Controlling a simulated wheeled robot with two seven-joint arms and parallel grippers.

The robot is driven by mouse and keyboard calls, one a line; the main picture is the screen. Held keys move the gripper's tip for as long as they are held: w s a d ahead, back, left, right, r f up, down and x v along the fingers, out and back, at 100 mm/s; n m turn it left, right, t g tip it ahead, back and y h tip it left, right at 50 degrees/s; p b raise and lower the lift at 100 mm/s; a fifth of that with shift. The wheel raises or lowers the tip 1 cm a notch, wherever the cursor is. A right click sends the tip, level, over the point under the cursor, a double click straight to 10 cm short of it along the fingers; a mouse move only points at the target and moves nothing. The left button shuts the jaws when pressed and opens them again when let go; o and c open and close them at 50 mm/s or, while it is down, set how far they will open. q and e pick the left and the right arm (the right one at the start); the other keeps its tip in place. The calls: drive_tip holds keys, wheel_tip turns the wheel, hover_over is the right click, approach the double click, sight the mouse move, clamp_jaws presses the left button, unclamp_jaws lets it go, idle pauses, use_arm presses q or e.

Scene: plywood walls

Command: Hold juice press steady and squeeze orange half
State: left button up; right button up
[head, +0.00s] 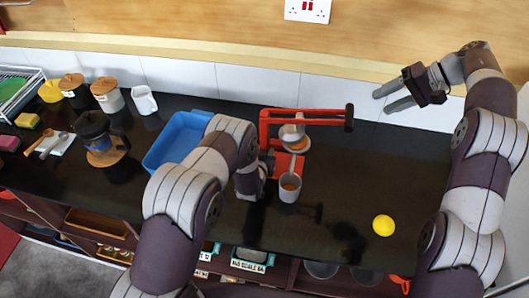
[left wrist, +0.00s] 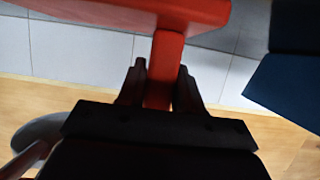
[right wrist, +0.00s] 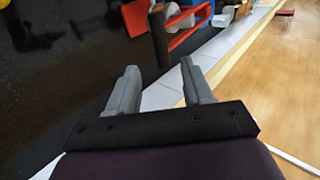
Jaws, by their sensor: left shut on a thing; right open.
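The red juice press (head: 285,115) stands on the dark counter, its lever lying roughly level with a black grip (head: 349,118) at the right end. A grey cone with an orange rim, perhaps the orange half (head: 299,145), sits under the lever. A grey cup (head: 290,190) with orange contents stands in front. My left gripper (head: 267,163) is shut on the press's red post, clear in the left wrist view (left wrist: 160,85). My right gripper (head: 390,95) is open and empty, up and right of the press, near the back wall. The press also shows in the right wrist view (right wrist: 188,30).
A blue bin (head: 178,140) stands left of the press. A coffee press (head: 97,135), lidded jars (head: 107,95) and a white jug (head: 143,100) are further left. The counter right of the press is mostly clear.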

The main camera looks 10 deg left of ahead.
drive_tip(key=x, duration=0.9)
drive_tip(key=shift+a, duration=0.1)
clamp_jaws()
